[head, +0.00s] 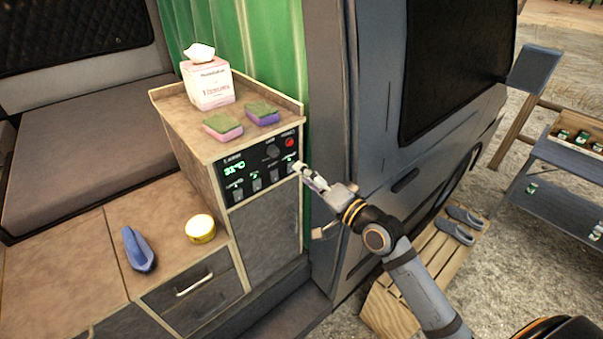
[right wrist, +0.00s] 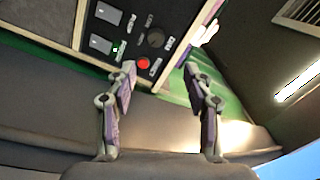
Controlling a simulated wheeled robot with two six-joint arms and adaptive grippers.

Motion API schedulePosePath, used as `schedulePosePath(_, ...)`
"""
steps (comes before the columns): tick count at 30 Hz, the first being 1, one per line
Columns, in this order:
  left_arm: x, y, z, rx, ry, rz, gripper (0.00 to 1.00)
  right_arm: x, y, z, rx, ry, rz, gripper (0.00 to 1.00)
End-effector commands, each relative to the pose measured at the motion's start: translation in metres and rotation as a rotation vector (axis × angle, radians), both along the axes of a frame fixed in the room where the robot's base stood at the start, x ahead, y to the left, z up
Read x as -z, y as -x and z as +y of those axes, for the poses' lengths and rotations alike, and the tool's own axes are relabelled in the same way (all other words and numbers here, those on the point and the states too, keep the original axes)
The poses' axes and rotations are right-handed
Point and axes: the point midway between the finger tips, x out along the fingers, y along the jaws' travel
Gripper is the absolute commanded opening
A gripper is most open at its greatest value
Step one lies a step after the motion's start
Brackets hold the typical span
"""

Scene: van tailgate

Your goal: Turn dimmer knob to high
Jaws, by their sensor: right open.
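The dark control panel (head: 262,178) is set in the front of a wooden cabinet. Its round dark knob (head: 273,151) is near the top, left of a red button (head: 290,142); the knob's pointer setting is too small to read. In the right wrist view the panel appears upside down, with the knob (right wrist: 155,39) and the red button (right wrist: 142,63) near the fingertips. My right gripper (head: 303,169) is open and empty at the panel's right edge, below and right of the knob, apparently not touching it. My left gripper is in neither view.
Two sponges (head: 222,126) (head: 262,113) and a tissue box (head: 208,84) stand on the cabinet top. Switches and a green display (head: 234,168) share the panel. A yellow tin (head: 200,229) and a blue object (head: 138,250) are on the lower counter. The van door pillar (head: 330,110) is close right.

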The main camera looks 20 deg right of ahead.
Motion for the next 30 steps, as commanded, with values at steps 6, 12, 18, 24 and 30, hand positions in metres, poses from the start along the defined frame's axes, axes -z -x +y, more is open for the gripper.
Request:
schedulePosePath(6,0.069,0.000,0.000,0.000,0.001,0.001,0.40,0.017,-0.010,0.005,-0.003,0.690,-0.295,0.52)
schedulePosePath(12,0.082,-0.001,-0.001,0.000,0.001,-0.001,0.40,0.009,-0.012,0.003,0.009,1.021,-0.420,0.52)
schedulePosePath(18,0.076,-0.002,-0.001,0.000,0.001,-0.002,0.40,0.005,-0.017,0.004,0.013,1.030,-0.423,0.52)
schedulePosePath(24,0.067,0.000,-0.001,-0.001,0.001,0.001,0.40,0.002,-0.042,0.016,0.012,1.020,-0.420,0.52)
schedulePosePath(30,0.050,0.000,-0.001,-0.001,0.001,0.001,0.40,0.001,-0.082,0.033,0.010,1.022,-0.420,0.52)
